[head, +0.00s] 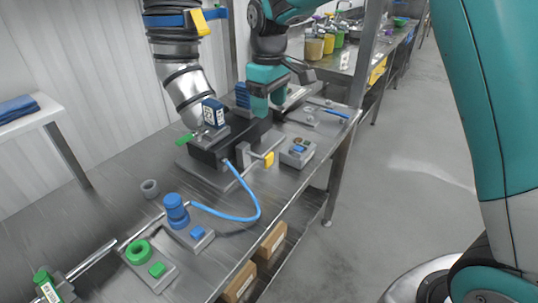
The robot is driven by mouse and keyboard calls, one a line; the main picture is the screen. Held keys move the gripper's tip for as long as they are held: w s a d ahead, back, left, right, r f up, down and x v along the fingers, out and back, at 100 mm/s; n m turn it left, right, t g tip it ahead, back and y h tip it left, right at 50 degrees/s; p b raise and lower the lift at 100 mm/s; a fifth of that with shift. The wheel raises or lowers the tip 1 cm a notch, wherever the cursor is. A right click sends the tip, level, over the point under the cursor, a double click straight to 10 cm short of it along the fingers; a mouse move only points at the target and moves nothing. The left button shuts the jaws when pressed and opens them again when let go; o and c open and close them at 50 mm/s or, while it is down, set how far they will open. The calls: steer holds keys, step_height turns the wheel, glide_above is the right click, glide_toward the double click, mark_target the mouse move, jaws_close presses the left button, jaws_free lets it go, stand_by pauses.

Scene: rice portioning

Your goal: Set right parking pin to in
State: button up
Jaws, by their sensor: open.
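My gripper (304,84) is at the upper middle of the head view, beside the dark carriage under the ribbed grey pipe. Its grey jaws are apart, with no object clearly between them. A small grey fitting (312,118) with a blue rod (336,113) lies at the right end of the bench, just below and right of the gripper. This may be the right parking pin; I cannot tell for sure, nor whether it is in or out. Contact between the gripper and the fitting cannot be made out.
The dark carriage (222,148) carries a yellow lever (268,159) and a blue hose (240,217). A grey box with blue button (298,151), a blue knob (176,211) and a green ring (138,252) stand on the steel bench (110,190). Open floor (390,180) lies right.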

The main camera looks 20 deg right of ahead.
mark_target(269, 155)
step_height(269, 155, down, 16)
steer(key=shift+r+p, duration=0.15)
steer(key=shift+p, duration=0.75)
steer(key=shift+c, duration=0.3)
